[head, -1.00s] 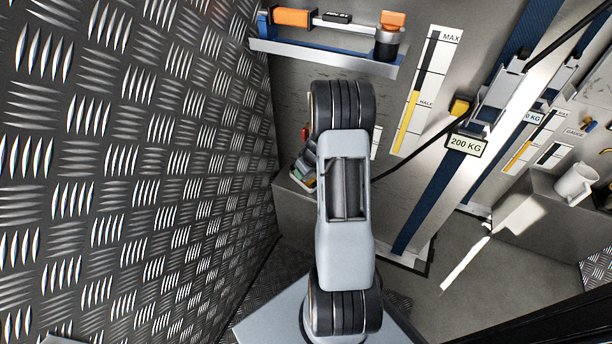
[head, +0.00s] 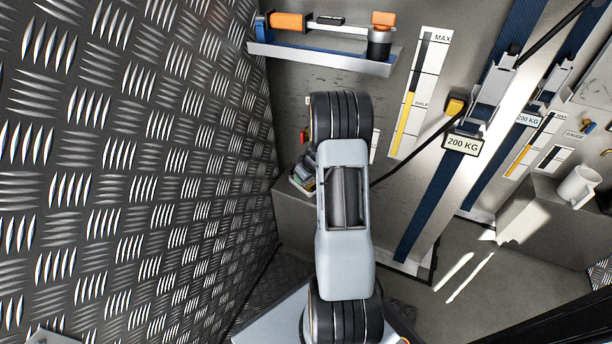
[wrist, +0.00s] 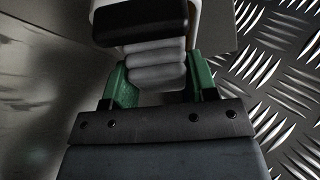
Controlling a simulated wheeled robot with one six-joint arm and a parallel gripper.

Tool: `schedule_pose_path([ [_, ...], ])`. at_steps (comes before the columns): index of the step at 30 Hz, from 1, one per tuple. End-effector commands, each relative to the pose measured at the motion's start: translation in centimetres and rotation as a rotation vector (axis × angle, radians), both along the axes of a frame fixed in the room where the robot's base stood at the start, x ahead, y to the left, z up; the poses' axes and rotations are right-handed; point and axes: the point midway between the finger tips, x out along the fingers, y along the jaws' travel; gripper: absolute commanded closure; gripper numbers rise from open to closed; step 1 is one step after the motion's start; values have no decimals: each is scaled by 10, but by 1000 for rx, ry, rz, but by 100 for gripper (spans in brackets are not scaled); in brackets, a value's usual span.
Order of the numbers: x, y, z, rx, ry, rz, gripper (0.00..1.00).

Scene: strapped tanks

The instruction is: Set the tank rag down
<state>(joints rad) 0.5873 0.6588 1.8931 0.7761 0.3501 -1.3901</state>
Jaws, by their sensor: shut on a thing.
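My gripper (wrist: 158,78) shows in the wrist view, with green fingers on both sides of a grey bundle in soft folded layers, which looks like the tank rag (wrist: 156,62). The fingers are shut on it. A black block with a white edge (wrist: 140,22) lies just beyond and partly covers the far end of the rag. In the head view my arm hides most of the gripper and the rag. I cannot tell whether the rag touches a surface.
A grey ledge (head: 290,212) stands behind my arm, with a small mixed-coloured cluster (head: 303,178) above it. A blue shelf (head: 322,58) is on the wall. Blue straps and a 200 KG sign (head: 463,144) stand right. A white mug (head: 578,186) is far right. Ribbed metal wall closes the left.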

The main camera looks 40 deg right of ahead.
Motion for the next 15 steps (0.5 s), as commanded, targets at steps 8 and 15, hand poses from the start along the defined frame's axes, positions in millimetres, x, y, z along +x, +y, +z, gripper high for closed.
schedule_pose_path([
  [8,-9,3,-37,12,54,-2,39],
  [15,-6,3,-38,11,64,-3,27],
])
